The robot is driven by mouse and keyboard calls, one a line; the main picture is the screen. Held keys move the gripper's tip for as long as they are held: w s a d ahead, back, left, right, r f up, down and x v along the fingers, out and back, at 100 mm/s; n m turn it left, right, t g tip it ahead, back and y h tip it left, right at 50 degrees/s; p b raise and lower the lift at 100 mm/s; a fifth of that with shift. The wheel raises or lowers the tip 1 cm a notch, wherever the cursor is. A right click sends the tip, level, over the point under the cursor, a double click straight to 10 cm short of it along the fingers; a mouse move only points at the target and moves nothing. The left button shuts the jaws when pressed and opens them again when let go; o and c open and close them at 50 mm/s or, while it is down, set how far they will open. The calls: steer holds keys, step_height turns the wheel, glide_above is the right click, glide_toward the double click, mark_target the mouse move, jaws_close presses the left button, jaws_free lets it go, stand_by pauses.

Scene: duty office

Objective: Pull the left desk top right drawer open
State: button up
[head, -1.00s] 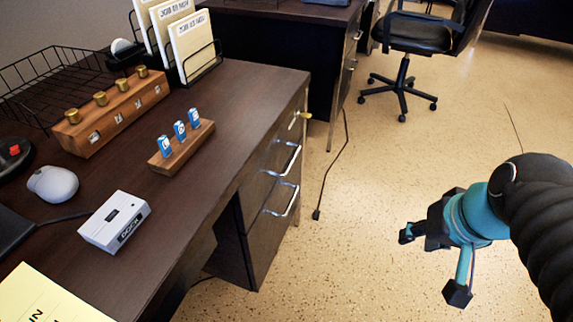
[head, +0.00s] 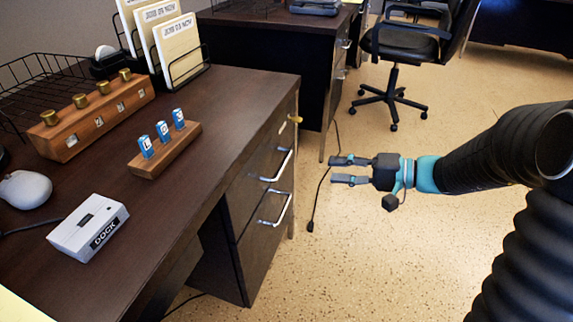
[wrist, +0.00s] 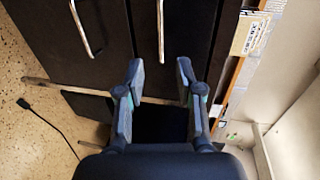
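The left desk (head: 216,105) has a dark drawer front on its right side. A lower drawer (head: 262,238) has a similar handle (head: 275,210). My gripper (head: 337,170) is open and empty, to the right of the top handle and apart from it, fingers pointing left. In the wrist view the top handle (wrist: 161,32) lies ahead, roughly in line with the gap between my fingertips (wrist: 160,68); the lower handle (wrist: 80,28) is further left.
A black cable (head: 318,195) lies on the floor between the desk and my gripper. A second desk (head: 280,45) and an office chair (head: 400,55) stand behind. The desk top holds a dock box (head: 88,228) and a wooden block (head: 166,152).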

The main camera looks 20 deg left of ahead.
mark_target(284, 164)
steer(key=x, duration=1.3)
steer(key=shift+w+a+p, duration=0.3)
steer(key=shift+a+p, duration=0.05)
steer(key=shift+a, duration=0.05)
jaws_close()
